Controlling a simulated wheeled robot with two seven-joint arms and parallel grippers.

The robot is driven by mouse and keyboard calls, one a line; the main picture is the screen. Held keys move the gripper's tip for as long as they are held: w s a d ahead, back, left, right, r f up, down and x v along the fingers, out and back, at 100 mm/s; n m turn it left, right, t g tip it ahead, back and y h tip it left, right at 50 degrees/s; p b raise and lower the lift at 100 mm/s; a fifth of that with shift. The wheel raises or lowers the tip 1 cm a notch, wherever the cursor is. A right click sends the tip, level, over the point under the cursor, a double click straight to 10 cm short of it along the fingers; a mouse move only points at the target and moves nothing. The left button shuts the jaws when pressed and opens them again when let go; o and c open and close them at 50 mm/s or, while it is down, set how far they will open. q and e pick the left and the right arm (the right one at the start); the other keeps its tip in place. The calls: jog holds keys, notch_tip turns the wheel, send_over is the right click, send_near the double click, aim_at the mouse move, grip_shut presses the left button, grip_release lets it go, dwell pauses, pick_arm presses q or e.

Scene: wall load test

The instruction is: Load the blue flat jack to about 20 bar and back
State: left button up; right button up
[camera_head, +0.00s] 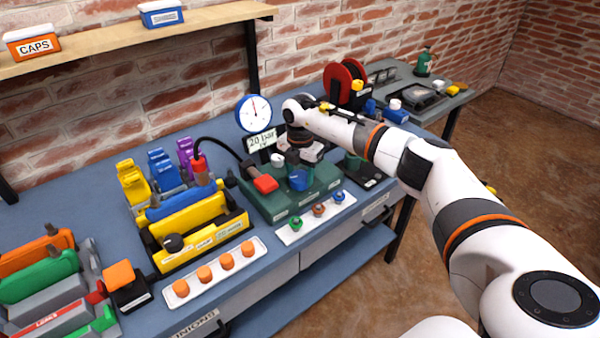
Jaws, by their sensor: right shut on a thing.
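A blue flat jack (168,208) sits in a yellow frame (200,232). A red coupling (201,170) stands at its right end, and a black hose (222,143) runs from there toward a green pump unit (270,206). The unit has a red-ended handle (265,183). A blue-rimmed gauge (254,112) stands behind it over a "20 bar" card (261,141); its needle points roughly up, too small to read. My right gripper (298,160) points down over the unit, shut on a blue knob (299,180); its fingertips are partly hidden. My left gripper is not in view.
A white strip with orange caps (215,271) and one with coloured fittings (315,218) lie along the front edge. Orange and green jacks (38,270) stand at left. Yellow, blue and purple clips (160,170) and a red reel (345,82) stand behind. A shelf (110,38) overhangs the bench.

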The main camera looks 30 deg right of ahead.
jog(key=n, duration=0.5)
jog(key=shift+n+b, duration=0.3)
jog(key=n+b, duration=0.1)
jog(key=n, duration=0.5)
jog(key=n+b, duration=0.1)
jog(key=n, duration=0.5)
jog(key=shift+n, duration=0.3)
jog(key=n, duration=0.4)
jog(key=shift+n+b, duration=0.3)
jog(key=shift+n, duration=0.1)
jog(key=o, duration=1)
